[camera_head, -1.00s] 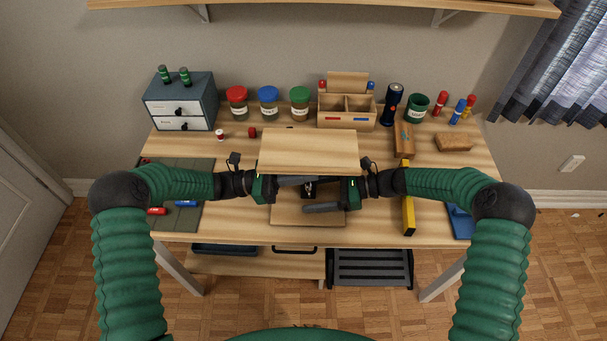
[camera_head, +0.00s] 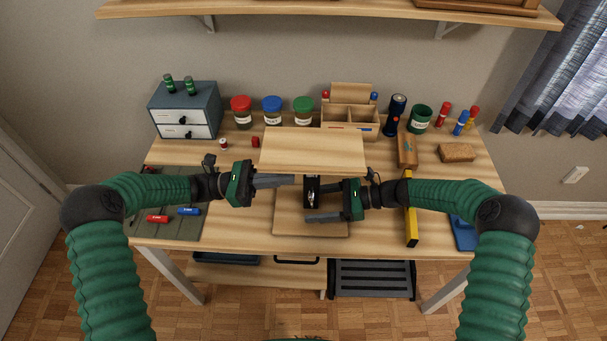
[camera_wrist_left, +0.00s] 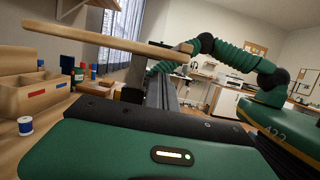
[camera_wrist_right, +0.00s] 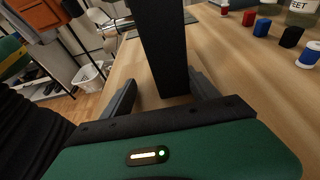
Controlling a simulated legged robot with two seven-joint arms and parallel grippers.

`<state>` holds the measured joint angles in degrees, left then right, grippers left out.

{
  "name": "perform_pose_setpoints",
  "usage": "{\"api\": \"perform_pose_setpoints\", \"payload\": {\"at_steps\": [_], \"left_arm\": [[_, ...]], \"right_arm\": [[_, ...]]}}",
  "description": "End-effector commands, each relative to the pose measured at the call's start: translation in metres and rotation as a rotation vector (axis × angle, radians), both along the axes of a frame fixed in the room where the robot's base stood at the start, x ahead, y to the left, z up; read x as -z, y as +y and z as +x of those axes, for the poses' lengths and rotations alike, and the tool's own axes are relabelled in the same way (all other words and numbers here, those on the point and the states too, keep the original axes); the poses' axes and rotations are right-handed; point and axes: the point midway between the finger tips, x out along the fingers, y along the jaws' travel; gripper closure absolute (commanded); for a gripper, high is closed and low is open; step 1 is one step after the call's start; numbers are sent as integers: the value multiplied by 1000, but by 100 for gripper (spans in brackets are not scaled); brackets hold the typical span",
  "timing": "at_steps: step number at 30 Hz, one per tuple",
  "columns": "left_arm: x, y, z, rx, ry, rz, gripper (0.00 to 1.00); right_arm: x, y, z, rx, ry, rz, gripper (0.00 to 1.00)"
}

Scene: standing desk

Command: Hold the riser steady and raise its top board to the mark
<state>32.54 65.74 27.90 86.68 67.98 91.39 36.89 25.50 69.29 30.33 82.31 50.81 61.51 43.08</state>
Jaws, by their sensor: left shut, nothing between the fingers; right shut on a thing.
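The riser has a light wooden top board (camera_head: 313,150) on a black column (camera_head: 311,192) above a wooden base board (camera_head: 312,226) on the desk. My right gripper (camera_head: 320,203) is shut on the column, below the top board. Its fingers flank the column in the right wrist view (camera_wrist_right: 163,95). My left gripper (camera_head: 288,181) is shut and empty, left of the column, with its fingertips near the top board's left front edge. I cannot make out the mark.
A yellow level (camera_head: 411,212) lies right of the riser. A green mat (camera_head: 185,228) with red and blue cylinders lies left. Drawers (camera_head: 186,112), jars (camera_head: 272,110) and a wooden organizer (camera_head: 350,120) line the back. A shelf (camera_head: 330,10) overhangs the wall.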

Motion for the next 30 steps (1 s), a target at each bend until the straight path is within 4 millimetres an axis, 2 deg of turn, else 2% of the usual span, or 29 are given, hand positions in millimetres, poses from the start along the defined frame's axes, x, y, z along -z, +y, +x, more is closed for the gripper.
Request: {"api": "perform_pose_setpoints", "payload": {"at_steps": [1,6,14,15,20,30], "left_arm": [[4,11,1,-4,0,0,100],[9,32,0,0,-1,0,100],[10,35,0,1,0,0,100],[10,35,0,1,0,0,100],[10,35,0,1,0,0,100],[10,34,0,1,0,0,100]], "right_arm": [[8,-1,-4,-5,8,-13,54],[8,-1,-4,-5,8,-13,54],[8,-1,-4,-5,8,-13,54],[8,-1,-4,-5,8,-13,26],[8,-1,-4,-5,8,-13,6],[8,-2,-3,-4,7,-14,6]]}}
